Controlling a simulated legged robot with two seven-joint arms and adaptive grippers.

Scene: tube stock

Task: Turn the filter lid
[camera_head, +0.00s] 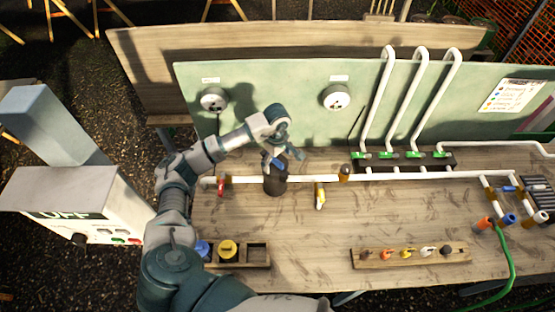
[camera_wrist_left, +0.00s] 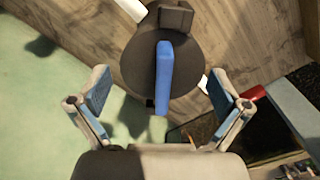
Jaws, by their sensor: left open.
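The filter is a dark, round housing (camera_head: 275,182) on the white pipe at the left part of the bench. In the left wrist view its dark round lid (camera_wrist_left: 135,68) carries a raised blue bar (camera_wrist_left: 164,75). My left gripper (camera_head: 277,158) is above the filter. In the left wrist view the left gripper (camera_wrist_left: 164,92) is open, with one finger on either side of the blue bar and clear gaps to it. The head view partly hides the lid behind the gripper. My right gripper is not in view.
A red valve handle (camera_head: 221,187) is left of the filter and a yellow one (camera_head: 320,197) is right of it. A green back panel (camera_head: 290,110) stands behind. A wooden holder (camera_head: 258,265) with blue and yellow caps sits in front.

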